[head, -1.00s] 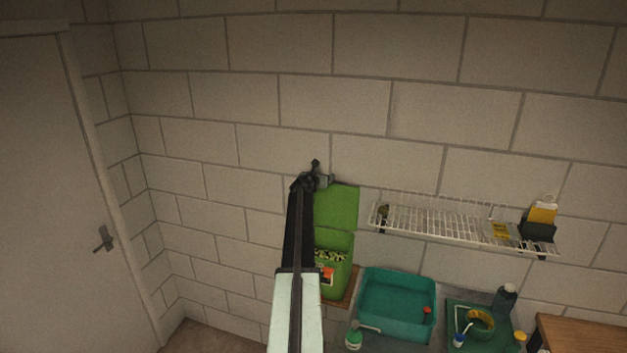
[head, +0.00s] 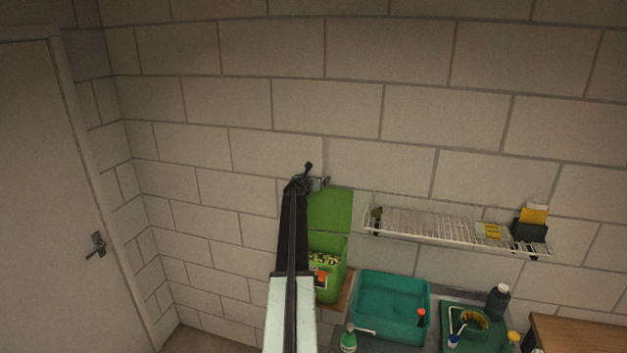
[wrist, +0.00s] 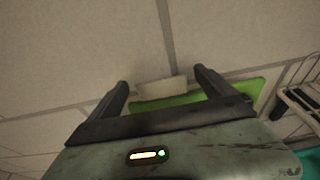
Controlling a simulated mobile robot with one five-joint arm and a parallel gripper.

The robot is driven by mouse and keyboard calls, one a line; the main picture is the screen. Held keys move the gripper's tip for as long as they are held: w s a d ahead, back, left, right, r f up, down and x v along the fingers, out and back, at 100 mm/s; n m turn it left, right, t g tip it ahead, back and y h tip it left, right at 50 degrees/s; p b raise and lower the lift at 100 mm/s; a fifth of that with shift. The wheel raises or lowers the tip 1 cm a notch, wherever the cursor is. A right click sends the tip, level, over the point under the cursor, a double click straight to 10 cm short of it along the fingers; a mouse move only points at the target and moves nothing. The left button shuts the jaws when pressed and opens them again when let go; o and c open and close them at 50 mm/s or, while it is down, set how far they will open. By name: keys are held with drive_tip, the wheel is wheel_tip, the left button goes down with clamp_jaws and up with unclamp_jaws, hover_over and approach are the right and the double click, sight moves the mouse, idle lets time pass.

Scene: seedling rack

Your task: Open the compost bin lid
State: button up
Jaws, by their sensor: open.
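The green compost bin (head: 336,278) stands at the wall, left of the sink, with dark and pale scraps showing inside. Its flat green lid (head: 334,212) is raised, standing up at the back against the wall. My gripper (head: 312,180) is at the lid's top edge, partly hidden by my own arm. In the wrist view my gripper (wrist: 162,80) has its two fingers wide apart. A pale block (wrist: 161,88) shows between them, just beyond the lid's green edge (wrist: 245,91); I cannot tell whether the fingers touch anything.
A white wire shelf (head: 450,229) is on the wall to the right, holding a few items. Below it are a teal basin (head: 385,308), a green tray (head: 470,325) and bottles. A door (head: 50,200) is at left. The wall above is bare.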

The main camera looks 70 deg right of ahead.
drive_tip(key=f+v, duration=0.3)
drive_tip(key=v, duration=1.3)
drive_tip(key=shift+a+p, duration=0.45)
drive_tip(key=shift+a, duration=0.05)
drive_tip(key=shift+s, duration=0.1)
